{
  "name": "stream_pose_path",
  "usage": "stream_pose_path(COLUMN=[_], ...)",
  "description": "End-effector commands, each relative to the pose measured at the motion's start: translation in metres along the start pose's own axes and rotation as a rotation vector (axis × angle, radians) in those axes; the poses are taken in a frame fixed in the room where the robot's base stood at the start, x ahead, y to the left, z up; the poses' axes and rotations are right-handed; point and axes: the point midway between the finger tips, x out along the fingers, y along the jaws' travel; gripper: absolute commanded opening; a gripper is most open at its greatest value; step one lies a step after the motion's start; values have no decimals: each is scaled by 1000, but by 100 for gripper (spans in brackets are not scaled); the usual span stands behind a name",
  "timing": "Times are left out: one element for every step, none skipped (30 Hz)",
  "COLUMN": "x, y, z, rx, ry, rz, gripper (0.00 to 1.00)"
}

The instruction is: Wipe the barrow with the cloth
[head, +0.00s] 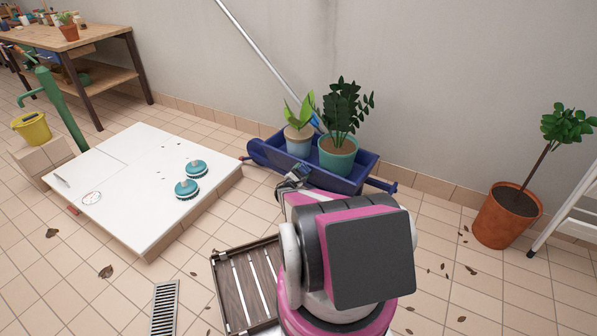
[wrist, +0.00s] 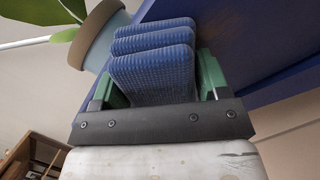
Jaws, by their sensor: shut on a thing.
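The dark blue barrow (head: 375,165) stands by the wall with two potted plants in it. Its blue side also shows in the wrist view (wrist: 235,35). My gripper (head: 292,175) is at the barrow's near side, left of its middle. In the wrist view its green fingers are shut on a blue, ribbed, folded cloth (wrist: 150,75). The cloth is right in front of the barrow's side; I cannot tell whether it touches. My arm hides part of the barrow's near side in the head view.
A pale pot (head: 298,143) and a teal pot (head: 338,158) stand in the barrow. A pole (head: 255,45) leans behind it. A white platform (head: 130,185) with two teal brushes lies left, a slatted crate (head: 245,285) in front. A terracotta pot (head: 505,218) stands right.

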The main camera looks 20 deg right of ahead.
Motion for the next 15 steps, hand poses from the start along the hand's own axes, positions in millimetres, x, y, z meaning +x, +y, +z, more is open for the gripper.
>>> stream_pose_path(x=[0,1,1,1,1,1,1,1,1,1,1,1,1,1,0], y=[-3,-4,-6,-6,-7,-7,-8,-9,-10,-11,-13,-15,-17,-19,-21], z=[4,5,6,6,6,7,7,8,9,10,12,14,15,17,19], rx=[1,1,1,1,2,2,2,2,2,2,2,3,3,3,2], ry=[-1,-1,-1,-1,-1,-1,-1,-1,-2,-2,-2,-2,-2,-2,-2], rz=[-2,-2,-2,-2,-2,-2,-3,-3,-3,-4,-4,-4,-4,-4,-4], gripper=[42,42,42,42,42,42,42,42,42,42,42,42,42,42,42])
